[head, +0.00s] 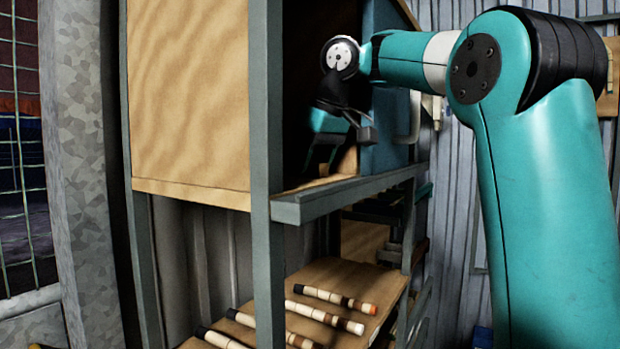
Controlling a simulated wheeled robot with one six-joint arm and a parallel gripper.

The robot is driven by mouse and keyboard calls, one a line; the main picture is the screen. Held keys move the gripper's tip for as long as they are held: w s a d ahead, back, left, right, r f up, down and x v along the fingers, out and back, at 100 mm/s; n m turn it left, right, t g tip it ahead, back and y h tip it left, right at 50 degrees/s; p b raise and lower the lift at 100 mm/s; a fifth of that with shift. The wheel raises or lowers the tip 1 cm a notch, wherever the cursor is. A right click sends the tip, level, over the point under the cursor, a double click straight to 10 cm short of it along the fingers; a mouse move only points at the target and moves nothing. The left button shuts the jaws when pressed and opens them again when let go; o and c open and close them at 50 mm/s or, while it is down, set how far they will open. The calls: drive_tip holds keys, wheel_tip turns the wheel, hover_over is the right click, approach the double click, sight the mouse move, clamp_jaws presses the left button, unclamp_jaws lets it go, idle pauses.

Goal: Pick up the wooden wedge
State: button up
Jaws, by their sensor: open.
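My gripper (360,126) is open at the mouth of the shadowed upper compartment of a grey-framed cabinet. Its fingers point down and to the right, above the compartment floor, and I see nothing held between them. I cannot make out a wooden wedge for certain. A tan wooden patch (347,162) shows below the fingers, but I cannot tell whether it is a wedge or part of the cabinet. The dark inside and my own arm hide much of the compartment.
The cabinet's front rail (345,197) and corner post (262,130) stand close to my gripper. A teal-blue door or panel (385,150) with a pale handle (409,118) is to its right. Several banded rattan sticks (325,316) lie on the sloping lower shelf (345,280).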

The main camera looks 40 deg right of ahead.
drive_tip(key=shift+c, duration=0.4)
drive_tip(key=c, duration=0.9)
drive_tip(key=shift+r, duration=0.15)
